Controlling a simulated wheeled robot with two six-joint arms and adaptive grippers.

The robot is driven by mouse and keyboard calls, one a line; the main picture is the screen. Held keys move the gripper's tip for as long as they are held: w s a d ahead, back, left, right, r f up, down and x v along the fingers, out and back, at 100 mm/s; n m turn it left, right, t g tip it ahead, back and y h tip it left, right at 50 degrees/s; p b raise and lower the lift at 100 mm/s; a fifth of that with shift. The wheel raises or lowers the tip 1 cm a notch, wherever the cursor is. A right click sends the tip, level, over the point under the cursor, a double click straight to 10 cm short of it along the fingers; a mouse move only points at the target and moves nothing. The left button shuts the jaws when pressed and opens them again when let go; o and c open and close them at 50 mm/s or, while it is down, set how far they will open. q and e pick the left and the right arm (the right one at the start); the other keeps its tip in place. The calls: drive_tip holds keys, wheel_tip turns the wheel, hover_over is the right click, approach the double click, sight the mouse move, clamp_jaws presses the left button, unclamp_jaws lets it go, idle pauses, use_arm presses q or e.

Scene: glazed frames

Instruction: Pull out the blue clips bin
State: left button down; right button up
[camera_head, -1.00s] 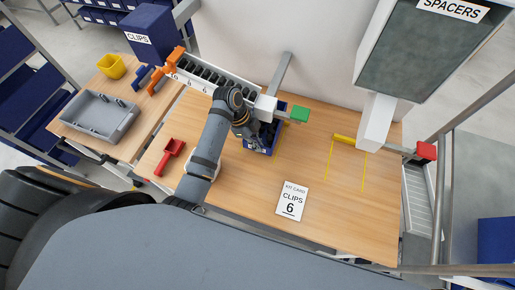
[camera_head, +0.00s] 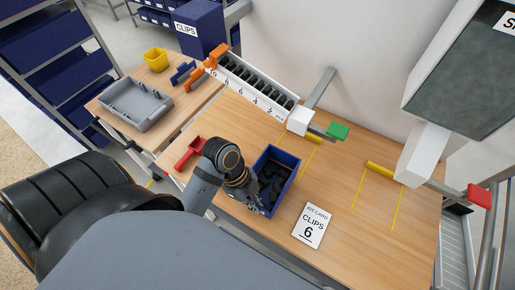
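The blue clips bin (camera_head: 289,160), open-topped and full of dark clips (camera_head: 273,187), sits on the wooden bench (camera_head: 350,245), clear in front of the white slotted chute (camera_head: 252,86). My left gripper (camera_head: 252,198) is at the bin's near left wall and appears shut on it; its fingertips are partly hidden by the wrist and the bin wall. A blue hopper labelled CLIPS (camera_head: 190,32) stands at the chute's upper end. My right gripper is not in view.
A white kit card (camera_head: 311,226) reading CLIPS 6 lies right of the bin. A red scoop (camera_head: 190,152) lies left of my arm. A grey tray (camera_head: 136,103) and yellow cup (camera_head: 156,59) stand on the left table.

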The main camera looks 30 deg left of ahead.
use_arm(q)
drive_tip(key=s+p, duration=0.4)
drive_tip(key=s, duration=0.8)
drive_tip(key=shift+a+p, duration=0.2)
drive_tip(key=shift+p, duration=0.2)
